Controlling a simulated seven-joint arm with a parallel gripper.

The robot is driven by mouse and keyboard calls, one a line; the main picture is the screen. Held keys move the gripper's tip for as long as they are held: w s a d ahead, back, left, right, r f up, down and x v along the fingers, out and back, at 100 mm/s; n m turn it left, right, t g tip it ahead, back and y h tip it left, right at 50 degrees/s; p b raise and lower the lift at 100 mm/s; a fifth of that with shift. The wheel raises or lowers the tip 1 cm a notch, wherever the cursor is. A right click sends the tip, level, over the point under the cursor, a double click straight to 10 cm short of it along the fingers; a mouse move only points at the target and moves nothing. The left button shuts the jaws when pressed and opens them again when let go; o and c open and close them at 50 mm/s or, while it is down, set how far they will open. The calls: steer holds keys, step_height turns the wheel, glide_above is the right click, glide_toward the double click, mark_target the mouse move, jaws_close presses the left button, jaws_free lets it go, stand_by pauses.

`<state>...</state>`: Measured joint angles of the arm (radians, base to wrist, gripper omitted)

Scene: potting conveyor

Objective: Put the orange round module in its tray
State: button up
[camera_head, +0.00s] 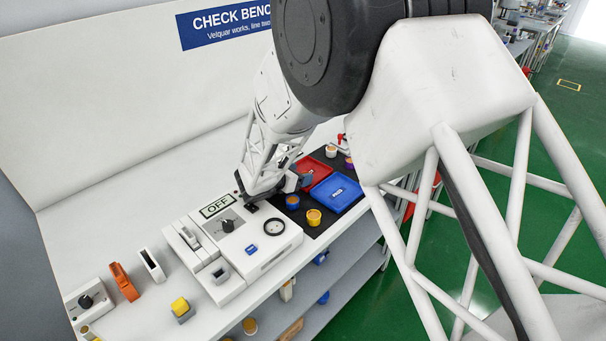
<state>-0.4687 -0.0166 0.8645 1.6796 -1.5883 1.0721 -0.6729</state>
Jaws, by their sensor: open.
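The orange round module (314,217) stands upright on the dark mat, near the front corner of the blue tray (345,204). A red tray (316,165) lies behind the blue one, partly hidden by my arm. I cannot tell from this view which tray belongs to the orange module. My gripper (265,199) is open, low over the back right of the white test unit, to the left of the module and apart from it. Its fingertips are small and partly hidden, and I see nothing held between them.
Two more round modules, one white (331,151) and one purple (349,162), stand beyond the trays.

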steer(key=v, duration=0.9)
stand_by(0.8)
steer(key=s+d+r+m+g+y, duration=0.1)
steer(key=s+d+r+m+g, duration=0.3)
steer(key=s+d+r+m, duration=0.45)
steer(key=s+d+r+m+g+y, duration=0.1)
steer(key=s+d+r+m+g, duration=0.35)
steer(key=d, duration=0.65)
steer(key=s+d+r+m+y, duration=0.2)
steer(key=s+m, duration=0.2)
steer(key=s, duration=0.4)
steer(key=s+d+r+m+t+y, duration=0.1)
steer(key=s+d+r+m+y, duration=0.1)
steer(key=s+m, duration=0.3)
steer(key=s+d+r+m+y, duration=0.2)
steer(key=s+m, duration=0.3)
steer(key=s, duration=0.5)
steer(key=shift+s+r+y, duration=0.4)
steer(key=shift+r+y, duration=0.4)
